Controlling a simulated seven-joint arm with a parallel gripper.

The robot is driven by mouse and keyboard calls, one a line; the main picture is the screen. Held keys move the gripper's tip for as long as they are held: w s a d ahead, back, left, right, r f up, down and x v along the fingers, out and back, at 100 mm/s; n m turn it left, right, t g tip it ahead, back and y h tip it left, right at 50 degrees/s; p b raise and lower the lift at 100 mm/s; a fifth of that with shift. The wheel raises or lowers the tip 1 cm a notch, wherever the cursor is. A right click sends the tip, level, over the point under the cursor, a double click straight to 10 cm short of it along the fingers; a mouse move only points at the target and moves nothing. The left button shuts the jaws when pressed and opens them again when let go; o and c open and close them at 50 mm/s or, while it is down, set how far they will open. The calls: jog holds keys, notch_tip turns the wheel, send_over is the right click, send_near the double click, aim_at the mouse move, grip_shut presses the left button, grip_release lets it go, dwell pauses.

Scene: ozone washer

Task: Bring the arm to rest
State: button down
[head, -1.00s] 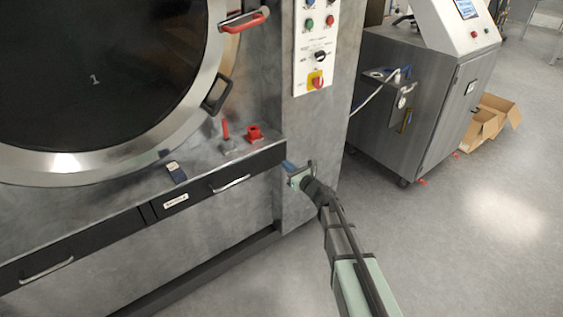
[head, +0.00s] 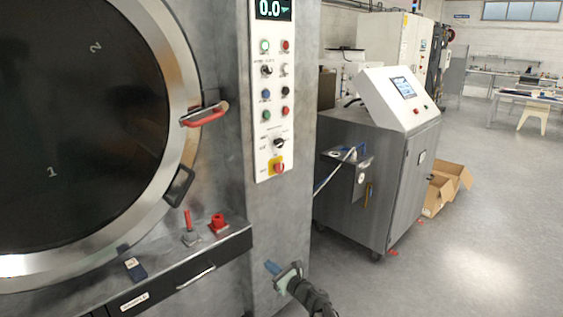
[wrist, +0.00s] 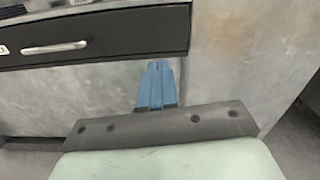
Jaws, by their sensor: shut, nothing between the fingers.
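My gripper (head: 272,267) is low in the head view, in front of the washer's metal front and just right of the black drawer. In the wrist view its blue fingers (wrist: 156,84) are together, with nothing between them. They point at the grey metal panel below and right of the drawer (wrist: 110,36). The arm runs out of the bottom edge of the head view, so most of it is hidden.
The washer's round door (head: 150,190) with a red handle (head: 205,114) stands at left. A control panel (head: 273,90) is above my gripper. Small red parts (head: 218,222) sit on the ledge. A metal cabinet (head: 390,190) and cardboard boxes (head: 436,196) stand right.

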jog(key=s+f+n+g+h, duration=0.4)
jog(key=s+f+n+g, duration=0.7)
jog(key=s+f+n, duration=0.75)
jog(key=s+d+f+n+g+h, duration=0.35)
jog(key=s+d+f, duration=0.25)
jog(key=s+d, duration=0.25)
jog(key=s+d+f+n+g+h, duration=0.2)
jog(key=s+d+f+n+h, duration=0.3)
jog(key=s+d, duration=0.4)
jog(key=s+d+f+g, duration=0.1)
jog(key=s+d+f, duration=0.1)
jog(key=s, duration=0.6)
jog(key=s+d+f+m+g, duration=0.1)
jog(key=s+f+g, duration=0.1)
jog(key=s+f, duration=0.3)
jog(key=s, duration=0.3)
jog(key=shift+s+d+f, duration=0.2)
jog(key=shift+s+d, duration=0.2)
